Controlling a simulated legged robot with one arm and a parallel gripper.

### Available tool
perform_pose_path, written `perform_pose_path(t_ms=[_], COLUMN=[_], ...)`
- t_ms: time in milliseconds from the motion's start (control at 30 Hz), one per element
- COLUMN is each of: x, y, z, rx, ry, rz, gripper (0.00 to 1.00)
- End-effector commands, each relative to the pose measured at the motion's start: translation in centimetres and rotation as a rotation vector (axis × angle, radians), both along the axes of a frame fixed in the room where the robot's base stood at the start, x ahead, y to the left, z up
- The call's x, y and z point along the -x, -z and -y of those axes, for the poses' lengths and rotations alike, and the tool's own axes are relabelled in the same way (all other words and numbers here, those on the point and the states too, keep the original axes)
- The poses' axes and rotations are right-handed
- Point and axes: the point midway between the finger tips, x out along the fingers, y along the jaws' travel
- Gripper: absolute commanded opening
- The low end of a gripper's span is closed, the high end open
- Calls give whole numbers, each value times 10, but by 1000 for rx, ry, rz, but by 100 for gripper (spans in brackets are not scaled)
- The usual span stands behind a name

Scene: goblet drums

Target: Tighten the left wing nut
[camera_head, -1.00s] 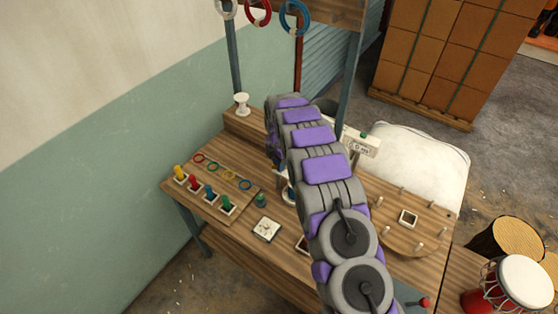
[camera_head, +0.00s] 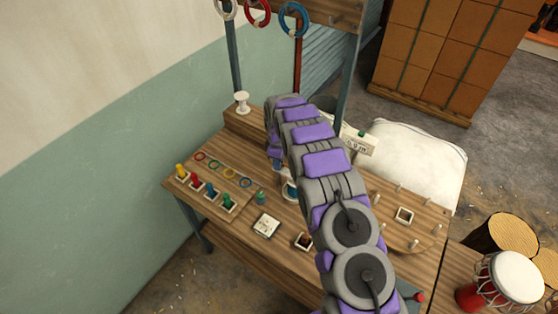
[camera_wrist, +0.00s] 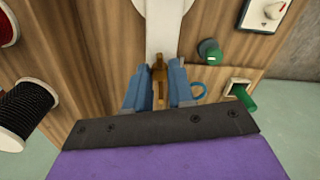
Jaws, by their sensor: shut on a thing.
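The brass wing nut (camera_wrist: 158,68) shows in the wrist view, upright between the two blue fingers of my gripper (camera_wrist: 157,80). My gripper is shut on it, and the fingers hide part of it. A pale white part (camera_wrist: 163,25) lies just beyond the nut.
Colored pegs (camera_head: 212,192) and rings (camera_head: 230,175) sit on a board at the bench's left. Red (camera_wrist: 8,25) and black (camera_wrist: 22,105) spools show in the wrist view. A red-and-white drum (camera_head: 505,283) stands at right.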

Motion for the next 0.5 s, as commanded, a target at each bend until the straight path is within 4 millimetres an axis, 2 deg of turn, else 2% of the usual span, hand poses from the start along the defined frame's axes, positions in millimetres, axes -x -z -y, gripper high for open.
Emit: perform_pose_path(t_ms=[500], x=[-3], y=[-1], z=[-2], rx=[-3], ry=[489], rz=[6], gripper=[0])
